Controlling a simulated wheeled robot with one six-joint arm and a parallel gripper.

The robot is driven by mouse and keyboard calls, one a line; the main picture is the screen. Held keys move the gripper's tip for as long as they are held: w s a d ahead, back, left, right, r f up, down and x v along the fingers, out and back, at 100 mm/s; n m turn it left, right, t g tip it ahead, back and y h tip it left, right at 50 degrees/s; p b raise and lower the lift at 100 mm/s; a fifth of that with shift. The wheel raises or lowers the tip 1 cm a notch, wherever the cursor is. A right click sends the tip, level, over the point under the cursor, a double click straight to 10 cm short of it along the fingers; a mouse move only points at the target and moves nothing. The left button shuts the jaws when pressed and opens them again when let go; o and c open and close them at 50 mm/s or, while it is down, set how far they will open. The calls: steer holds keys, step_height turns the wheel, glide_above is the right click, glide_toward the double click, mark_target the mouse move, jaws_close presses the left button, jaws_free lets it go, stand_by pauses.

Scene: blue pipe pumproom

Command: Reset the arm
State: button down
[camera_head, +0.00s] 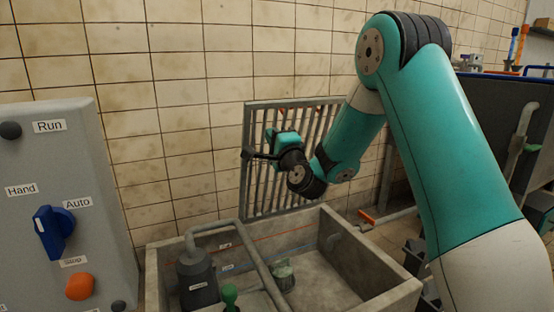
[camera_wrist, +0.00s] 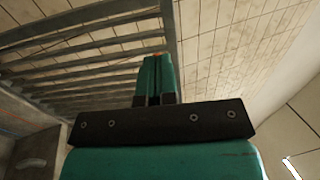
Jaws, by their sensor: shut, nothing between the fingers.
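My teal arm reaches in from the right in the head view and bends down over the concrete basin. My gripper (camera_head: 262,154) is at its end, in front of the grey metal grating on the wall. In the wrist view my gripper (camera_wrist: 159,70) shows two teal fingers side by side, shut together with nothing between them. The fingers point toward the grating and tiled wall and touch nothing that I can see.
A grey control box (camera_head: 55,165) with a blue knob (camera_head: 53,230) and orange button (camera_head: 80,286) stands left. The concrete basin (camera_head: 395,302) below holds a dark pump (camera_head: 197,282) and pipes. The grating (camera_head: 247,185) is behind. A dark tank (camera_head: 500,115) stands right.

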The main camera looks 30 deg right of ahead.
steer(key=shift+b+v, duration=0.7)
steer(key=shift+v, duration=0.45)
steer(key=s+a+n+g+y+p, duration=0.1)
steer(key=s+a+n+g+y, duration=0.35)
steer(key=a+n, duration=0.35)
steer(key=s+a+n+g+y+p, duration=0.2)
steer(key=s+a+n+g+y, duration=0.3)
steer(key=a, duration=0.6)
steer(key=s+a+f+n+g+h+p, duration=0.15)
steer(key=s+n+g, duration=0.5)
steer(key=s, duration=0.65)
steer(key=s+f+n+g+h+p, duration=0.15)
steer(key=s+n+g, duration=0.45)
steer(key=s, duration=0.6)
step_height(320, 180, up, 37)
steer(key=s+p, duration=0.1)
steer(key=p, duration=3.5)
steer(key=shift+r+n+t+p, duration=0.2)
steer(key=shift+n+t+p, duration=0.15)
steer(key=shift+t+p, duration=0.05)
